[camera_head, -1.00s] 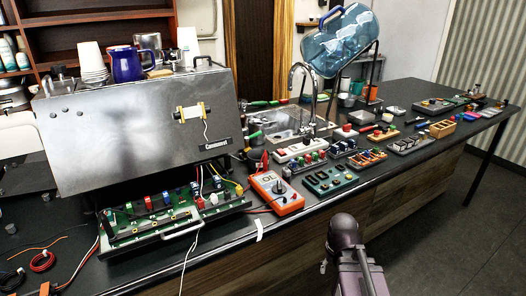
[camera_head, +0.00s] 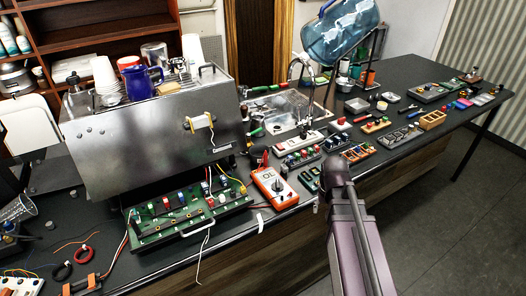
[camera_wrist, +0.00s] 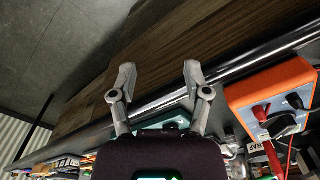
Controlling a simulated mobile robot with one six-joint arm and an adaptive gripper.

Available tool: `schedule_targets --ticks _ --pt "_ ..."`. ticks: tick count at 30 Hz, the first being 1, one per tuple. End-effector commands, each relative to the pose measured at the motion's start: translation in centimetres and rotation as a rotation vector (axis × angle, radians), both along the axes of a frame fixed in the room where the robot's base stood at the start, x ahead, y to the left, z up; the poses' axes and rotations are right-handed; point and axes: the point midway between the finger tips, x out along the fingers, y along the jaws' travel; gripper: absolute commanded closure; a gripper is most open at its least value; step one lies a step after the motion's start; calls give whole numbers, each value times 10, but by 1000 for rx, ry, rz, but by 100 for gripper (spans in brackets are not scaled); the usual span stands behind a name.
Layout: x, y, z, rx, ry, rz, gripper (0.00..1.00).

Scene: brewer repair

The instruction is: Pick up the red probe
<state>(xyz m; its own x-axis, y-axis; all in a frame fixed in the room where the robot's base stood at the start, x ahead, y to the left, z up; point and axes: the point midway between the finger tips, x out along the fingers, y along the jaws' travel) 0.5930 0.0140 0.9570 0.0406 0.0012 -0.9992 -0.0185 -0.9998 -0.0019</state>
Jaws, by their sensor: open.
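The orange multimeter (camera_head: 286,197) lies on the dark counter right of the open green circuit board. Small red parts, perhaps the red probe (camera_head: 265,158), show just behind it. In the wrist view the multimeter (camera_wrist: 243,93) is at the right, with red and black plugs in its face. A red stick-like piece (camera_wrist: 273,157) lies below the red plug with a thin red lead; it may be the probe. My gripper (camera_wrist: 160,75) is open and empty beside the counter's metal edge, left of the multimeter. In the head view my arm hides its fingers.
The steel brewer (camera_head: 150,130) stands behind the green circuit board (camera_head: 190,217). Small modules (camera_head: 300,155) crowd the counter right of the multimeter. A water jug (camera_head: 342,35) leans over the sink. Floor on the right is clear.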

Motion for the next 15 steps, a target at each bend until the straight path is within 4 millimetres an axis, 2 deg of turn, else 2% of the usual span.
schedule_targets --ticks 1,8,15 --pt "11 1 21 0 1 -5 38" --pt "54 31 66 2 7 -31 38" --pt "112 80 112 4 17 -69 38"
